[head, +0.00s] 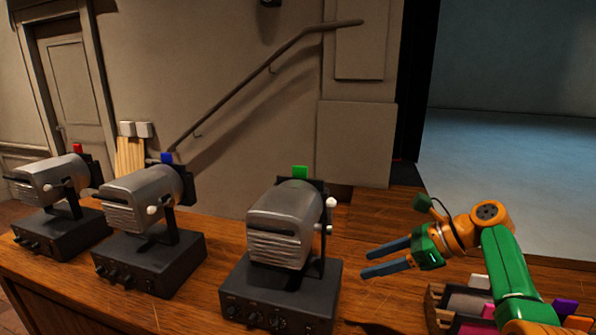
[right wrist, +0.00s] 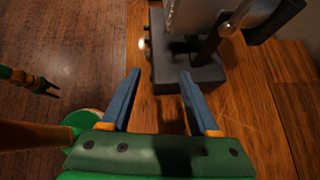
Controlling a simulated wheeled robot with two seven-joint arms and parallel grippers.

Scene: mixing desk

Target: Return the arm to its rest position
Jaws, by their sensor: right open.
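My right gripper (head: 366,262) is to the right of the rightmost lamp, over the wooden desk (head: 378,210). Its two blue fingers are apart, with nothing between them. In the right wrist view the open fingers (right wrist: 160,75) point toward a lamp's dark base (right wrist: 188,72), apart from it. My right arm is green and orange and comes in from the lower right. A small green and orange part at the left of the right wrist view looks like my left gripper (right wrist: 46,87); it is too small to read its jaws.
Three grey lamps on dark control boxes stand along the desk, with a red tab (head: 77,148), a blue tab (head: 167,158) and a green tab (head: 300,172). A tray (head: 434,306) with several coloured sheets is under my right arm. A wall with a handrail (head: 262,71) is behind.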

